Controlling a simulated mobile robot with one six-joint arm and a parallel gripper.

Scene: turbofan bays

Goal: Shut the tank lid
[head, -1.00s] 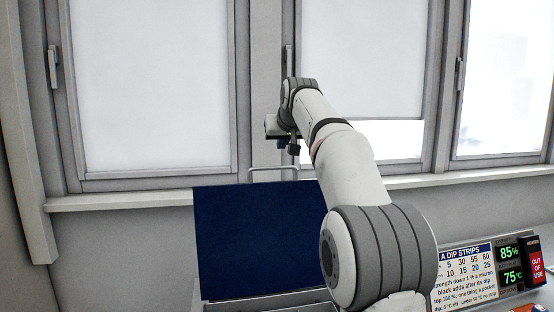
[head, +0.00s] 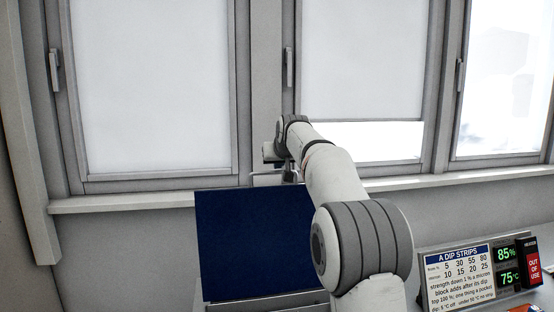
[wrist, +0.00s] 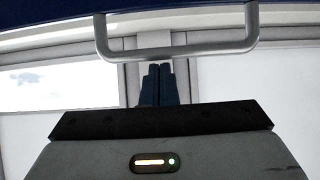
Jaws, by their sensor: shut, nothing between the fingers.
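The tank lid (head: 255,245) is a dark blue panel standing raised in the middle of the head view, with a pale metal handle (head: 262,178) at its top edge. In the wrist view the lid's blue edge (wrist: 50,22) runs along the top and the handle (wrist: 180,50) hangs across below it. My gripper (wrist: 158,68) is shut and empty, its dark blue fingertips close to the middle of the handle bar. I cannot tell whether they touch it. In the head view my wrist partly covers the handle. The tank's inside is hidden.
Behind the lid are a wall, a window sill (head: 140,203) and windows. To the right stand a dip strips sign (head: 460,272), a display reading 85% and 75, and a red "out of use" tag (head: 535,265). Open floor is not visible.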

